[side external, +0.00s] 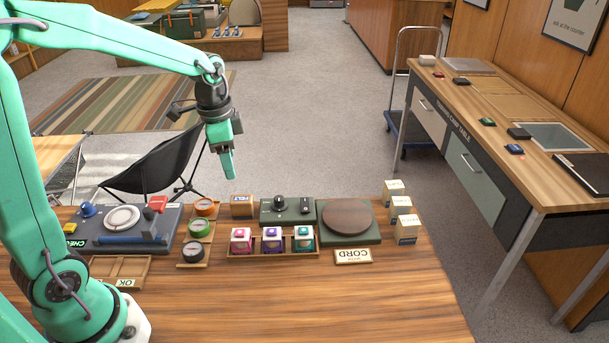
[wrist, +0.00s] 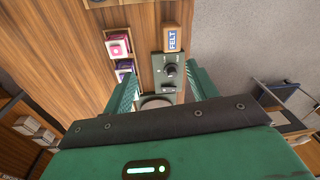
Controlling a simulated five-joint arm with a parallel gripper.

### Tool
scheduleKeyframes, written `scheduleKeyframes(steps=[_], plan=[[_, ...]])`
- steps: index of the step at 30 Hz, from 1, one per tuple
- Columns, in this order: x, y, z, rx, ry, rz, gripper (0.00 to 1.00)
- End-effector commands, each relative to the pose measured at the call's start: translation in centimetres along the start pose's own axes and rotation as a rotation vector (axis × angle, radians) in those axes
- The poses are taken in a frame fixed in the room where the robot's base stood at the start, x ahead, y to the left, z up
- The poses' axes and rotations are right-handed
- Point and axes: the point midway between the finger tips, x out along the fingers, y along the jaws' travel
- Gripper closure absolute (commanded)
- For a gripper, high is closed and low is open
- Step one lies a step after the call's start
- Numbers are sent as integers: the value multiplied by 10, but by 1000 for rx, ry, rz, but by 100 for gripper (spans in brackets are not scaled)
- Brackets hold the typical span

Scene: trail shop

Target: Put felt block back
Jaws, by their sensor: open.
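The felt block (side external: 243,206) is a small wooden-brown block with a blue-and-white FELT label. It stands on the wooden counter, just left of a dark green unit with knobs (side external: 287,211). It also shows in the wrist view (wrist: 172,38), beyond the fingers. My gripper (side external: 229,176) hangs above and behind the block in the side view, pointing down and apart from it. In the wrist view my gripper's two green fingers (wrist: 160,88) are spread with nothing held between them.
Right of the unit is a green base with a round wooden top (side external: 348,217). In front is a wooden tray of small colored-top boxes (side external: 273,252). Small cartons (side external: 403,219) stand at right. The front counter is clear.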

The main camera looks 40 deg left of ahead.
Motion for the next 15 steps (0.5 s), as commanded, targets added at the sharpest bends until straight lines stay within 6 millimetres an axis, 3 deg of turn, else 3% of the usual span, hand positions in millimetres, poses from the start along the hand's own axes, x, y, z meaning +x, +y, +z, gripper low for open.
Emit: scheduleKeyframes(steps=[6, 15], plan=[[-37, 30, 15, -133, 73, -53, 42], [-70, 71, 40, -319, 184, -98, 42]])
